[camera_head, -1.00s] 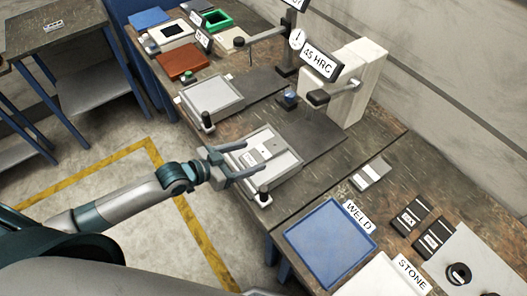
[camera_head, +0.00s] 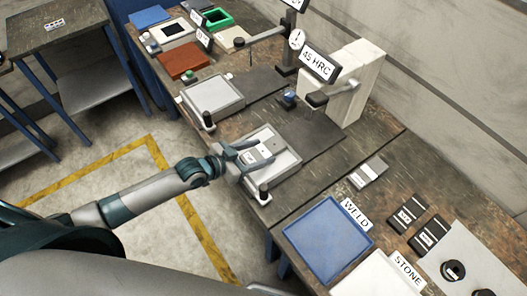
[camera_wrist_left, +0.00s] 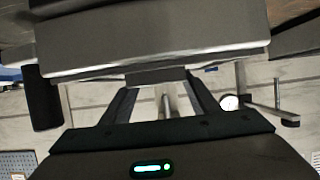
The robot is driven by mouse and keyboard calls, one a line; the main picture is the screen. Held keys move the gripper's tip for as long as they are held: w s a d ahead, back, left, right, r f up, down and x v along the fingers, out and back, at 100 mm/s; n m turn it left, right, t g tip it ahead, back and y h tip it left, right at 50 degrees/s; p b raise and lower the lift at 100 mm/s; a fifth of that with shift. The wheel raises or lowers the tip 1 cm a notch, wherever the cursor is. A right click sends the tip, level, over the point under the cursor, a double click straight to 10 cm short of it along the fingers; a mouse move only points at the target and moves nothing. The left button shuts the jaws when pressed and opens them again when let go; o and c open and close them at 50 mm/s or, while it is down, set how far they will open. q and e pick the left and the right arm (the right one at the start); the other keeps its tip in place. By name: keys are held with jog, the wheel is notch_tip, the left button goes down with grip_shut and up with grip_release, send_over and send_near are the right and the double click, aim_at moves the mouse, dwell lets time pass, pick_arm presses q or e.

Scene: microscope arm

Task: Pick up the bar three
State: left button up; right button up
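A light grey bar with a white label (camera_head: 257,153) lies on a pale metal plate (camera_head: 286,160) at the front of the bench; I cannot read its number. My left gripper (camera_head: 259,152) reaches over the plate from the left. Its two fingers are apart, one on each side of the bar; I cannot tell whether they touch it. In the left wrist view, the fingers (camera_wrist_left: 160,88) are spread below a large grey block-like edge, with a small dark end between their tips. My right gripper is not in view.
A black knob (camera_head: 264,192) stands at the plate's front corner. A tester with a "45 HRC" sign (camera_head: 318,63) stands behind. A pale bar (camera_head: 368,173), two dark labelled bars (camera_head: 405,214) and a blue "WELD" tray (camera_head: 327,240) are to the right. Another plate (camera_head: 212,94) is further left.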

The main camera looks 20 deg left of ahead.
aim_at(259, 154)
pick_arm(q)
grip_shut()
jog(key=shift+w+r, duration=0.15)
jog(key=shift+r, duration=0.05)
jog(key=shift+r, duration=0.1)
jog(key=shift+r+b, duration=0.35)
jog(key=shift+r, duration=0.3)
jog(key=r, duration=0.1)
jog(key=r+b, duration=0.1)
jog(key=shift+s+d+r, duration=0.1)
jog(key=shift+s+r, duration=0.15)
jog(key=shift+r, duration=0.05)
jog(key=s+d+r+b, duration=0.1)
jog(key=s+r+b, duration=0.2)
jog(key=s+r, duration=0.3)
jog(key=shift+s+d+r, duration=0.35)
jog(key=shift+s+r, duration=0.05)
jog(key=shift+s, duration=2.2)
